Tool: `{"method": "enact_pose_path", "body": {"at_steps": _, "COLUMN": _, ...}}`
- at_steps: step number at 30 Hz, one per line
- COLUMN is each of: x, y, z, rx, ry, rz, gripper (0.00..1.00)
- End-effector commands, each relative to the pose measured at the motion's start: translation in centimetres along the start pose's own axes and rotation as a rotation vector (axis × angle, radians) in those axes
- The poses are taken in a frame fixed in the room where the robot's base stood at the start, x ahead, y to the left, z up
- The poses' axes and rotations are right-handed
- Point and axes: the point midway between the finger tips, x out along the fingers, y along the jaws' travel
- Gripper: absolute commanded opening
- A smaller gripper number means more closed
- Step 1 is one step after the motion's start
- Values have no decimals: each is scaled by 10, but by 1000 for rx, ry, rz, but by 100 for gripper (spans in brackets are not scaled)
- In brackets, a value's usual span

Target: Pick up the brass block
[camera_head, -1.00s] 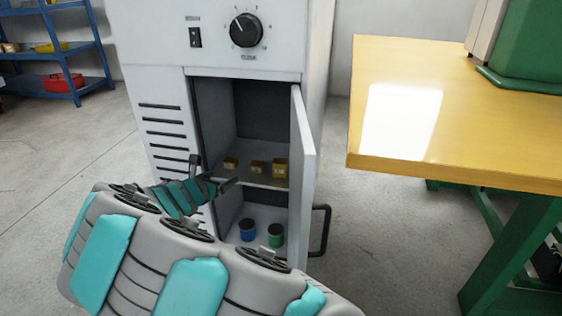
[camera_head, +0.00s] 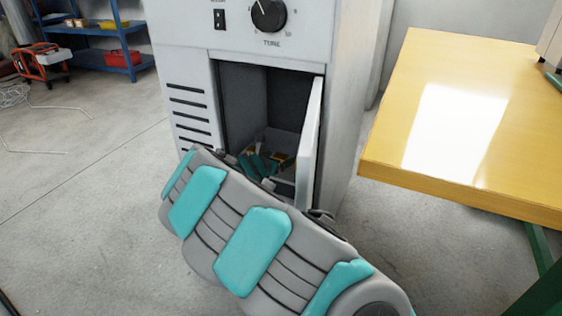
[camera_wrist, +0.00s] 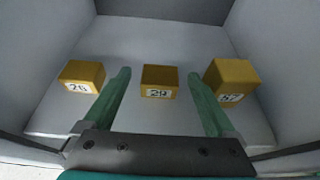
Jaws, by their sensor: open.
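In the wrist view three brass-coloured blocks stand in a row on a grey shelf (camera_wrist: 150,40) inside the cabinet. The middle block (camera_wrist: 159,80) has a label that may read 29. The right block (camera_wrist: 231,78) looks taller, with a label that may read 57. My gripper (camera_wrist: 163,82) is open, its two green fingers apart on either side of the middle block, with no clear contact. In the head view my arm hides most of the gripper and blocks.
The white cabinet (camera_head: 186,65) has its door (camera_head: 309,140) open on the right side. Shelf walls close in on both sides of the blocks. A yellow-topped table (camera_head: 400,110) stands to the right. A blue rack (camera_head: 95,30) stands far left; the floor between is mostly clear.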

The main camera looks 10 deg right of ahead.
Motion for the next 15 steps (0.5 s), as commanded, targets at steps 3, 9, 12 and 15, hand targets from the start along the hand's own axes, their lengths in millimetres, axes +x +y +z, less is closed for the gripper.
{"method": "enact_pose_path", "body": {"at_steps": 3, "x": 12, "y": 0, "z": 0, "rx": 1, "ry": 0, "rz": 0, "gripper": 91}}
{"method": "enact_pose_path", "body": {"at_steps": 9, "x": 14, "y": 0, "z": 0, "rx": 0, "ry": 0, "rz": 1, "gripper": 91}}
{"method": "enact_pose_path", "body": {"at_steps": 12, "x": 14, "y": 0, "z": 0, "rx": 0, "ry": 0, "rz": 0, "gripper": 89}}
{"method": "enact_pose_path", "body": {"at_steps": 15, "x": 14, "y": 0, "z": 0, "rx": 0, "ry": 0, "rz": 1, "gripper": 78}}
